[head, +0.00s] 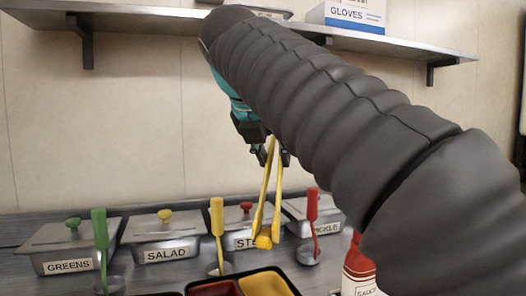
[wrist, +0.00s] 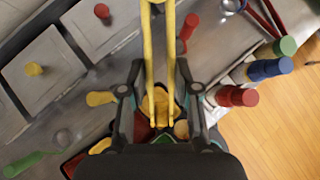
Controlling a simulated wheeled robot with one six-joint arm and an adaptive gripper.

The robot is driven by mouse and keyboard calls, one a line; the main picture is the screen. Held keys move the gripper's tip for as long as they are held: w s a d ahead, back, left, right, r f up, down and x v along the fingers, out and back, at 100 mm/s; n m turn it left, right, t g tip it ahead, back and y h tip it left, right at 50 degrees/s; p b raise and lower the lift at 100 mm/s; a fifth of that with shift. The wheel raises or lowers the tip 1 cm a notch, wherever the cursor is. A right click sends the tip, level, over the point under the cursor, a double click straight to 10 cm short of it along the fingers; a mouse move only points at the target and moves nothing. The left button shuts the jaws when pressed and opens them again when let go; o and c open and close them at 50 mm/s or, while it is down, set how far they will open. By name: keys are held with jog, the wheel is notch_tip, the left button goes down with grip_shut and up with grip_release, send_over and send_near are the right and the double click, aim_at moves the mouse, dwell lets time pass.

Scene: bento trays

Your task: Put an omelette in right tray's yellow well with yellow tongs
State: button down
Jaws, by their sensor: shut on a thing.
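My gripper (head: 270,158) is shut on the yellow tongs (head: 275,190), which hang down nearly upright. A small yellow piece, seemingly an omelette (head: 263,241), sits at the tong tips. The tongs also show in the wrist view (wrist: 158,60) between the gripper fingers, with a yellow-orange shape between their tips; whether that is the omelette or a well behind it I cannot tell. A black-rimmed tray (head: 293,278) is at the bottom of the head view. Its yellow well (head: 262,284) is on the right, beside a red-brown well (head: 213,289). The tips are above and behind the yellow well. The tray's front is cut off.
Lidded bins for greens (head: 70,245), salad (head: 165,236) and another with a red knob (head: 246,212) line the back. Upright green (head: 100,230), yellow (head: 217,215) and red (head: 312,205) handled utensils stand before them. A sauce bottle (head: 358,270) stands right of the tray.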

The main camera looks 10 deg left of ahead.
notch_tip(320, 180, down, 8)
jog(key=b, duration=0.1)
dwell(0.6)
jog(key=shift+r, duration=0.1)
jog(key=shift+p, duration=0.35)
dwell(0.4)
jog(key=shift+f+b, duration=0.85)
jog(key=shift+f, duration=0.6)
dwell(0.5)
jog(key=c, duration=1.2)
grip_release()
jog(key=shift+r, duration=0.15)
